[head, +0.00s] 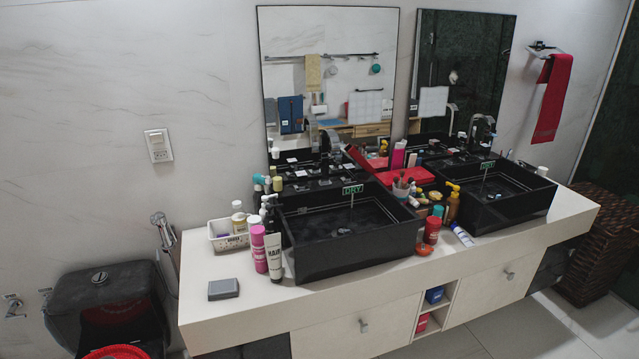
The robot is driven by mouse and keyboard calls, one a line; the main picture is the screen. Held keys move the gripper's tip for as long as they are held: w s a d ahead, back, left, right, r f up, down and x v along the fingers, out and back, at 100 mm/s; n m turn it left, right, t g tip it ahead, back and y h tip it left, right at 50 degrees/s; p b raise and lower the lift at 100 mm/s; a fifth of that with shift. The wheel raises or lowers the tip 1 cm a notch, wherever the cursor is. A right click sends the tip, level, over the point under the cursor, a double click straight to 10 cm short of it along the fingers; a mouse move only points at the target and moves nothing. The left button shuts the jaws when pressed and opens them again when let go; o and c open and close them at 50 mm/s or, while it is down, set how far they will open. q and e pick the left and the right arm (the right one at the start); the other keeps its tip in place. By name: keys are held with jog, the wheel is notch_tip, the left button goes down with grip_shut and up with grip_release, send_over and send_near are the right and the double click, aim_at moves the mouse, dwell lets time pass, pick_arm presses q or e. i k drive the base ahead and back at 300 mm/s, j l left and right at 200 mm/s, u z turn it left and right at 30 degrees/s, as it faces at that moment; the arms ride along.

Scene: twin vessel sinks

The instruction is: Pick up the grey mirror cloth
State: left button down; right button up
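A small grey folded block, which looks like the grey mirror cloth (223,289), lies flat on the white countertop (205,318) near its left front corner. It is left of the left black sink and apart from the bottles. Nothing covers it. Neither of my grippers shows in the head view.
Pink bottles (259,249) and a white hair tube (274,257) stand between the cloth and the left black sink (350,255). A white basket (228,235) sits behind the cloth. A second black sink (500,205) is at right. The counter around the cloth is clear.

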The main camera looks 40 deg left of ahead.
aim_at(226, 289)
jog(key=i+u, duration=0.5)
jog(key=i+l+u, duration=0.15)
jog(key=i+u, duration=0.3)
jog(key=i, duration=0.2)
jog(key=i+l+u, duration=0.35)
jog(key=i+u, duration=0.15)
jog(key=i, duration=0.05)
